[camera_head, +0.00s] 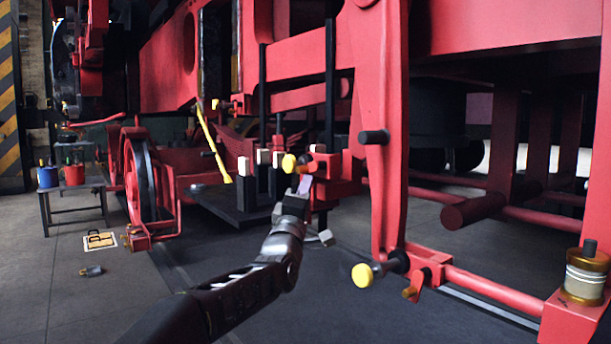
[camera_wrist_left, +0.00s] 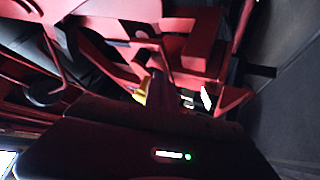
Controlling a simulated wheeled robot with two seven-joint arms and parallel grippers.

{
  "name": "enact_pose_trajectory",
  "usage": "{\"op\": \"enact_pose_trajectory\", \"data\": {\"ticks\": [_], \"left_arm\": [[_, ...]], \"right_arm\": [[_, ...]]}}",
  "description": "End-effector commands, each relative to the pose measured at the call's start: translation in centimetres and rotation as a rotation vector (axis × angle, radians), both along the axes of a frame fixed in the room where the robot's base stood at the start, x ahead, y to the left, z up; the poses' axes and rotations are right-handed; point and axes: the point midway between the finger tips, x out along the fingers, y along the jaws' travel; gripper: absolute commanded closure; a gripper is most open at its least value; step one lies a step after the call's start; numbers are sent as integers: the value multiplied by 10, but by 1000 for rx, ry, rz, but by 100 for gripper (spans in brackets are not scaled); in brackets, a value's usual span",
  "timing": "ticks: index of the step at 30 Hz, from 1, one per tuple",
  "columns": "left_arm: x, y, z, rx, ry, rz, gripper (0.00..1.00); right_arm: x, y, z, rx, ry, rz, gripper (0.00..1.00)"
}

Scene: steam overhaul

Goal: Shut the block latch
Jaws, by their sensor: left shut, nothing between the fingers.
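I cannot tell for sure which part is the block latch. A yellow round knob (camera_head: 289,163) sits beside a red block and a small orange-red piece (camera_head: 308,165) on the red frame, just above my left gripper (camera_head: 304,184). That gripper is shut and empty, its tips pointing up toward these parts. I cannot tell whether it touches them. In the left wrist view the dark gripper body fills the bottom, and a yellow piece (camera_wrist_left: 141,92) shows by the fingers, partly hidden. My right gripper is out of view.
Black posts with white caps (camera_head: 244,166) stand left of the gripper. A yellow bar (camera_head: 214,146) leans behind them. A second yellow knob (camera_head: 362,275) sticks out at the lower right. A brass-lidded jar (camera_head: 586,277) stands at far right. The floor at lower left is mostly clear.

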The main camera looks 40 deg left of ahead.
Motion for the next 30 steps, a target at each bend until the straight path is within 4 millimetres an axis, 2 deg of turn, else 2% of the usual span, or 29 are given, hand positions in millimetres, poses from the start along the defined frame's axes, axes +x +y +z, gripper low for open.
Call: {"op": "enact_pose_trajectory", "data": {"ticks": [30], "left_arm": [[1, 4, 10, 1, -3, 0, 100]], "right_arm": [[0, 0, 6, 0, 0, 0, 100]]}}
